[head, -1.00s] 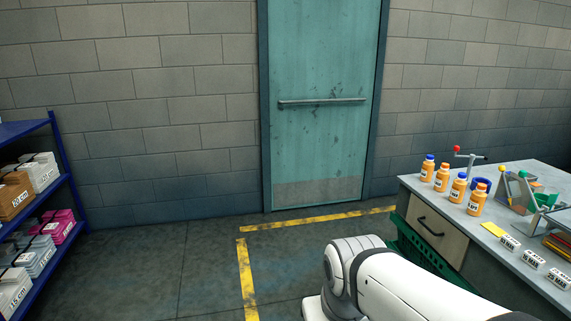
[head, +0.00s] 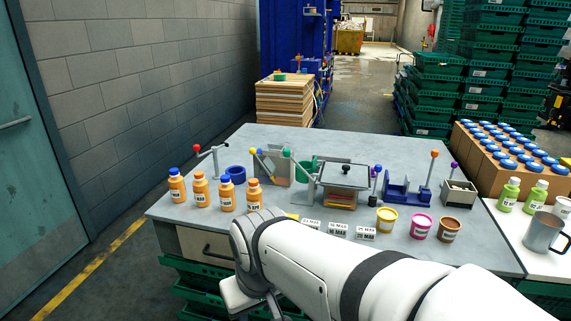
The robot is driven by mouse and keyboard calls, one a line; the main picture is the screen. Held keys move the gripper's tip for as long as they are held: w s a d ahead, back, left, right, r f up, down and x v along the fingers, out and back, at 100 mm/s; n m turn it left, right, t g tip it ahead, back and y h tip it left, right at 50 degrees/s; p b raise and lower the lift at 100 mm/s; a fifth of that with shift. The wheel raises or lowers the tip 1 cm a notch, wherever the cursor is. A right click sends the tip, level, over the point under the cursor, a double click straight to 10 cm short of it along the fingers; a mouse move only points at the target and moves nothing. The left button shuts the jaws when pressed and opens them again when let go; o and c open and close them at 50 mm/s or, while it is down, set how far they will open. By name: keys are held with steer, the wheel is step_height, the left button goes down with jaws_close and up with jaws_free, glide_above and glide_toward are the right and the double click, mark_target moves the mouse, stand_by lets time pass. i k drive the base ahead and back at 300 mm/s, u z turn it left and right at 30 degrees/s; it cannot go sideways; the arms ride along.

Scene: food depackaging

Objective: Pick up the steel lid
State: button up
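What looks like the steel lid (head: 343,177) is a flat grey plate with a black knob on top. It lies over a small stand on the grey workbench, right of centre in the head view, with yellow and red layers showing beneath it. My white arm reaches in from the lower right, in front of the bench and well short of the lid. My gripper's fingers do not show, so I cannot see what they hold.
Several orange bottles (head: 227,194) stand at the bench's left. White labelled blocks (head: 338,230) and small tubs (head: 421,227) line the front. A blue fixture (head: 405,192) stands right of the lid. Bare benchtop (head: 300,139) lies behind. Green crates (head: 510,60) are stacked at the back right.

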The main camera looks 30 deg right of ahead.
mark_target(334, 174)
steer(key=z, duration=0.55)
steer(key=i, duration=0.85)
steer(key=z, duration=0.25)
steer(key=k, duration=0.95)
steer(key=z, duration=0.15)
steer(key=i, duration=0.9)
steer(key=u, duration=0.05)
